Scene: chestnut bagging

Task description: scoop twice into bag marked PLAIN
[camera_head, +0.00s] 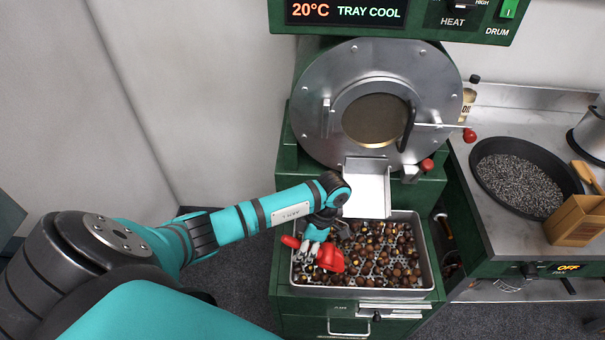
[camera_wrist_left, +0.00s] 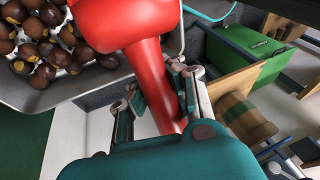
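A red scoop (camera_head: 330,256) is held at the left part of the metal tray (camera_head: 431,262), over or among brown chestnuts (camera_head: 385,250). My left gripper (camera_head: 316,232) is shut on the scoop's handle. In the left wrist view the red scoop (camera_wrist_left: 122,22) points away from my gripper (camera_wrist_left: 158,92), its handle between the fingers. Chestnuts (camera_wrist_left: 38,50) lie in the tray beside it. I cannot tell whether the scoop holds any. No bag marked PLAIN can be made out. My right gripper is not in view.
A green roaster with a round steel front (camera_head: 310,115) stands behind the tray, its white chute (camera_head: 367,185) above it. The display reads 20°C TRAY COOL. A black pan of dark grains (camera_head: 515,185) and a cardboard box (camera_head: 577,220) are on the right counter.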

